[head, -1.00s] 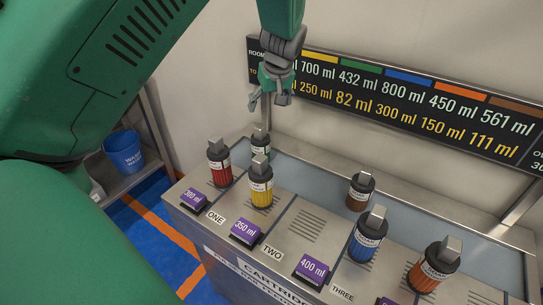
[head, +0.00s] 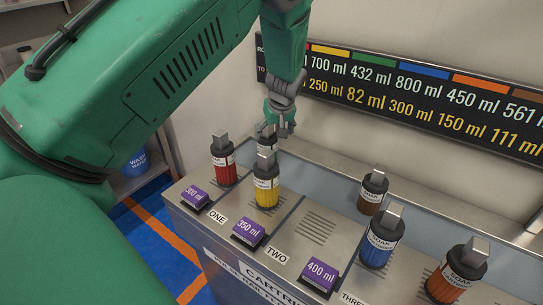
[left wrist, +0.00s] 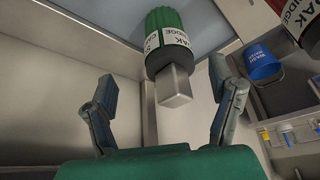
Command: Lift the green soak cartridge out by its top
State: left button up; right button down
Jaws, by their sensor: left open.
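The green soak cartridge (left wrist: 168,32) shows in the left wrist view, with a dark collar, a white label and a square grey top (left wrist: 174,86). The top lies between the two spread fingers of my left gripper (left wrist: 165,108), with space on both sides. In the head view the cartridge (head: 267,143) stands at the back left of the steel bench, behind the yellow one, its green body mostly hidden. My left gripper (head: 279,122) is open just above and beside its top. My right gripper is not in view.
Red (head: 223,165) and yellow (head: 266,186) cartridges stand close in front of the green one. Brown (head: 371,196), blue (head: 379,244) and orange (head: 446,283) cartridges stand farther right. A wall sign (head: 400,95) runs behind the bench. A blue bucket (left wrist: 262,65) sits on a shelf.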

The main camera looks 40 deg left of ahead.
aim_at(270, 138)
pick_arm(q)
jog(key=a+f, duration=0.3)
jog(key=a, duration=0.1)
jog(key=shift+w+f, duration=0.25)
jog(key=shift+f, duration=0.15)
jog(key=shift+w+a+f, duration=0.1)
jog(key=shift+w+f, duration=0.1)
jog(key=shift+f, duration=0.3)
jog(key=shift+w+a+f, duration=0.1)
jog(key=shift+w+f, duration=0.1)
jog(key=shift+f, duration=0.25)
jog(key=shift+d+f, duration=0.15)
jog(key=shift+d, duration=0.1)
jog(key=shift+d+r, duration=0.2)
jog(key=shift+d, duration=0.15)
jog(key=shift+c, duration=0.4)
jog(key=shift+a+f, duration=0.15)
jog(key=shift+a, duration=0.25)
jog(key=c, duration=1.4)
jog(key=shift+a, duration=0.15)
grip_shut()
jog(key=shift+s+f, duration=0.1)
jog(key=shift+f, duration=0.05)
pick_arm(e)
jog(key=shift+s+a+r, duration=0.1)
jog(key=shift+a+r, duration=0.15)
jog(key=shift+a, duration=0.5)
